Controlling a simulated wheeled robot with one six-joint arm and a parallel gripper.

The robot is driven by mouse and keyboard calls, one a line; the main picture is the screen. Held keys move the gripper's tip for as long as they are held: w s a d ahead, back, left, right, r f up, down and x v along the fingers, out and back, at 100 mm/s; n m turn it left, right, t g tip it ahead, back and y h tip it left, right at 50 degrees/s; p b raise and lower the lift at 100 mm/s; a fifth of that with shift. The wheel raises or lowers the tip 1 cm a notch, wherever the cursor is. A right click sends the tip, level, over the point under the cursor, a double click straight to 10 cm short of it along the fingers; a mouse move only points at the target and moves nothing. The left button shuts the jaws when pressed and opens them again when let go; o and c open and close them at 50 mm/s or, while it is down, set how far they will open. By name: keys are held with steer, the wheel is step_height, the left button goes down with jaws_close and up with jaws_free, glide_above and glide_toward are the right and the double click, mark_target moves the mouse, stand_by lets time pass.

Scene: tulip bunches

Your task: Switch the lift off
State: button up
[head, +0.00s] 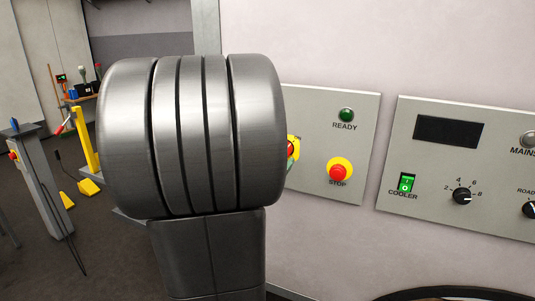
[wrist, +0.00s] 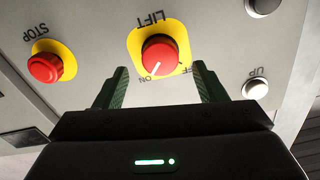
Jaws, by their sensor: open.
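The lift switch (wrist: 160,52) is a round red knob on a yellow plate marked LIFT, ON and OFF, upside down in the wrist view. Its white pointer mark points to ON. My gripper (wrist: 161,70) is open, with one dark green finger to each side of the knob. I see no contact, and cannot tell how far the fingertips are from the panel.
A red STOP button (wrist: 45,66) sits beside the switch, also in the head view (head: 338,172). A white UP button (wrist: 255,88) is on the other side. A green READY lamp (head: 346,115) is above STOP. A second panel (head: 390,150) has a green COOLER switch (head: 406,183).

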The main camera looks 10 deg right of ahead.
steer(key=shift+x, duration=2.35)
steer(key=c, duration=1)
